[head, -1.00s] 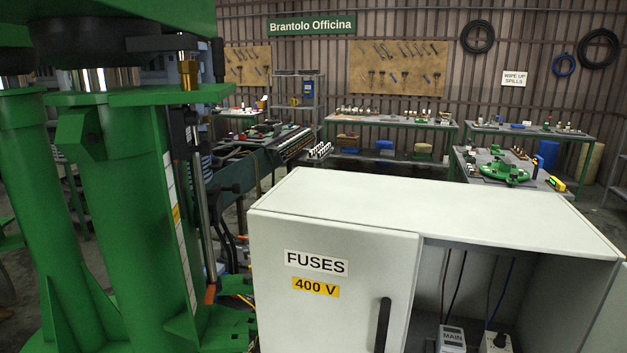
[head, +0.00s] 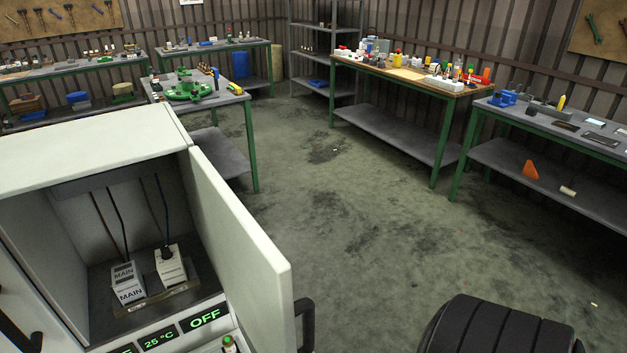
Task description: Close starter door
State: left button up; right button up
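In the head view the white electrical cabinet (head: 86,148) stands at the left. Its right-hand door (head: 236,232) is swung open toward me, with a black handle (head: 306,325) at its lower outer edge. Inside the open compartment are a white block marked MAIN (head: 127,284) and a white unit with a black knob (head: 170,265). A second black handle (head: 20,338) shows at the lower left. Below the compartment a panel shows a green OFF display (head: 205,316). Neither of my grippers is in view.
A black ribbed rounded object (head: 500,328) is at the bottom right; I cannot tell what it is. Workbenches with tools and parts (head: 405,78) line the back and right. The concrete floor (head: 345,215) between the door and benches is clear.

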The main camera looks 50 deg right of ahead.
aim_at(256, 277)
jog(key=k+l, duration=0.1)
jog(key=l, duration=0.3)
jog(key=k+l, duration=0.1)
jog(key=l, duration=0.3)
jog(key=k+l, duration=0.1)
jog(key=l, duration=0.3)
jog(key=k+j, duration=0.1)
jog(key=j, duration=0.35)
jog(key=k, duration=0.05)
